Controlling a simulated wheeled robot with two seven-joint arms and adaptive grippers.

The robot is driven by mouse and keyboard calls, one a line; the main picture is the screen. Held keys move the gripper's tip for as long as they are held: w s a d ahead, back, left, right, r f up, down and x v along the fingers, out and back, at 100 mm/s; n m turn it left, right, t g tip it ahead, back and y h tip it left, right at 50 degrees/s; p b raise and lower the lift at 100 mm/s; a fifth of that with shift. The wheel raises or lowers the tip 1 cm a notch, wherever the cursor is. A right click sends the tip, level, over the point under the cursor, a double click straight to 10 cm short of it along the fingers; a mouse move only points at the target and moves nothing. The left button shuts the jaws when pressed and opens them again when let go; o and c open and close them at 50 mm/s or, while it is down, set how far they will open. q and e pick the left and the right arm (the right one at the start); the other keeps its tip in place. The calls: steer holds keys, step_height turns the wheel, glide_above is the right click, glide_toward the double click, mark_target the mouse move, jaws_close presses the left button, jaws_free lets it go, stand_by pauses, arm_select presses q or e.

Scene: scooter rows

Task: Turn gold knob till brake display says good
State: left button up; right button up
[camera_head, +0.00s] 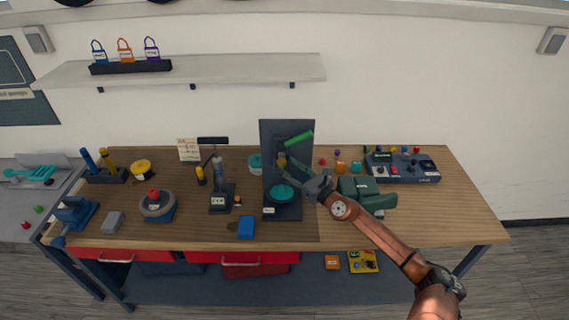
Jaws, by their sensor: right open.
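My right gripper (293,170) is open at the dark upright stand (303,129) in the middle of the bench. Its arm comes in from the lower right. A small gold knob-like part (282,159) shows right by the fingertips; I cannot tell whether they touch it. A green lever (299,139) is above it and a teal disc (281,194) below it on the stand. A small light plate (268,210) is on the stand's base; its text is too small to read. My left gripper is not in view.
A grey post fixture (219,183) stands left of the stand. A dark green case (360,188) lies to its right, partly behind my arm. A blue block (246,228) is near the front. A control box (402,167) sits at the back right. The bench's right end is clear.

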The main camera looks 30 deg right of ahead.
mark_target(282, 164)
steer(key=shift+w+a, duration=0.15)
steer(key=shift+w, duration=0.6)
steer(key=shift+w+a, duration=0.1)
steer(key=shift+w, duration=0.6)
steer(key=shift+c, duration=0.2)
steer(key=c, duration=1.1)
